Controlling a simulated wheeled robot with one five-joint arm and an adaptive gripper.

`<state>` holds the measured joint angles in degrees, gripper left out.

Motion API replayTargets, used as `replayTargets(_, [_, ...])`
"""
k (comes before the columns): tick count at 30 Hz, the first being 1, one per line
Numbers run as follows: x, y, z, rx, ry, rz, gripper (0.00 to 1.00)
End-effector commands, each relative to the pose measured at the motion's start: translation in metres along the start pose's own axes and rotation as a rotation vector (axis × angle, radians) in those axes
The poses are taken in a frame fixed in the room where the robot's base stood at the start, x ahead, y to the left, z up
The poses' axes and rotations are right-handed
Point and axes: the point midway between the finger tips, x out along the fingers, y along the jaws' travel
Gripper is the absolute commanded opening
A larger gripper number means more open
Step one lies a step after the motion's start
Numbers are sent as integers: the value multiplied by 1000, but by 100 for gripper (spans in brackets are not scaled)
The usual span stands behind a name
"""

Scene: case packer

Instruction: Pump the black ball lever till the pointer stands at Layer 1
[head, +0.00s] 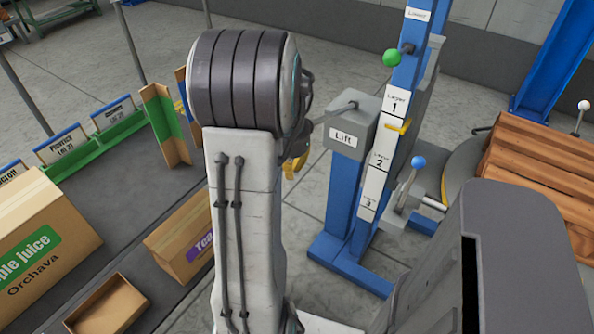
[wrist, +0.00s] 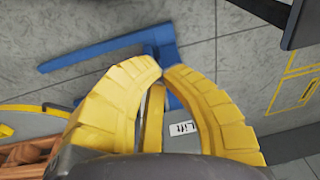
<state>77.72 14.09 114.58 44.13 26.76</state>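The lift post (head: 385,130) is blue with white plates, reading Layer 1 (head: 396,102), Layer 2 (head: 379,160) and 3 from top down. I cannot make out a black ball lever. My gripper (wrist: 165,71) has its yellow fingertips together, with no object seen between them. In the head view it is mostly hidden behind my arm.
A green ball lever (head: 392,57) and a blue ball lever (head: 418,162) are on the post. A white-topped lever (head: 584,105) stands by a wooden stack (head: 535,165) at right. Cartons, including one of apple juice (head: 40,240), sit on the left counter.

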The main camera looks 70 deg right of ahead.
Motion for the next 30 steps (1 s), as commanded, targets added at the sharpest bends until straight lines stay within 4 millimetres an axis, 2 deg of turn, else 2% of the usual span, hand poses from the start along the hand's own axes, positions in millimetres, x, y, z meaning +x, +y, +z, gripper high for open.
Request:
replayTargets(10, [-23,0,18,0,1,-4,0])
replayTargets(30, [-26,0,20,1,1,-4,0])
